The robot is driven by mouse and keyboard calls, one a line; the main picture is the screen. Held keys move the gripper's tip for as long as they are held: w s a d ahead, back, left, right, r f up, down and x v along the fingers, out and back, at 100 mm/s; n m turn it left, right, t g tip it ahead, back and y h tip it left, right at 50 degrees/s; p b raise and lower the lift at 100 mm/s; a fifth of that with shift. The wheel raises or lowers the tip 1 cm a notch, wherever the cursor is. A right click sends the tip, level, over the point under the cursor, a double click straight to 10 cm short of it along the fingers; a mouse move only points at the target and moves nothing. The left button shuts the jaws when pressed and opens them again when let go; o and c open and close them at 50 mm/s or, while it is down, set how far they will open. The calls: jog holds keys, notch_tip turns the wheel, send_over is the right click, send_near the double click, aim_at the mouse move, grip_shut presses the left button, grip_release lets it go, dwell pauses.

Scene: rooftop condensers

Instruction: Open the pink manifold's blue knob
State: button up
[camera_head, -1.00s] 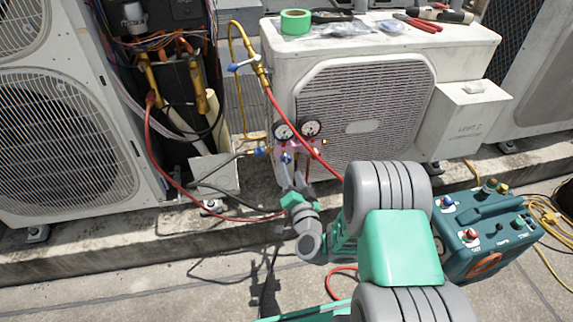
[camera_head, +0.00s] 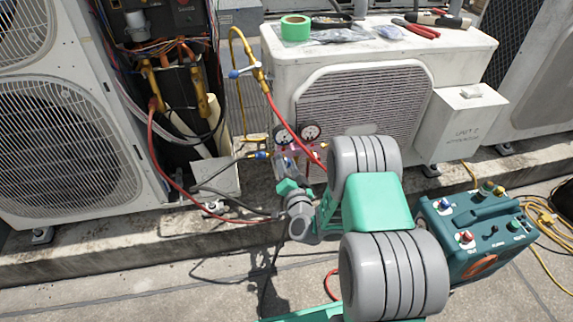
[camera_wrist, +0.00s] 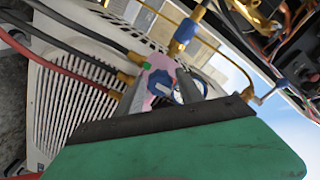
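The pink manifold (camera_wrist: 160,63) shows in the wrist view beyond my gripper, with its blue knob (camera_wrist: 160,82) facing me. My gripper (camera_wrist: 160,88) has its two grey fingers apart, one on either side of the blue knob; I cannot tell whether they touch it. In the head view my gripper (camera_head: 285,168) is right at the manifold and hides much of it, including the knob. Two round gauges (camera_head: 311,131) stand on top of the manifold, in front of the white condenser.
A red hose (camera_head: 290,126) runs down to the manifold from a brass valve. A blue-and-brass fitting (camera_head: 262,155) joins a dark hose at its left. The white condenser (camera_head: 470,62) stands behind, with tape and tools on top. A teal machine (camera_head: 470,250) stands on the right.

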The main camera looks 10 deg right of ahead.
grip_shut()
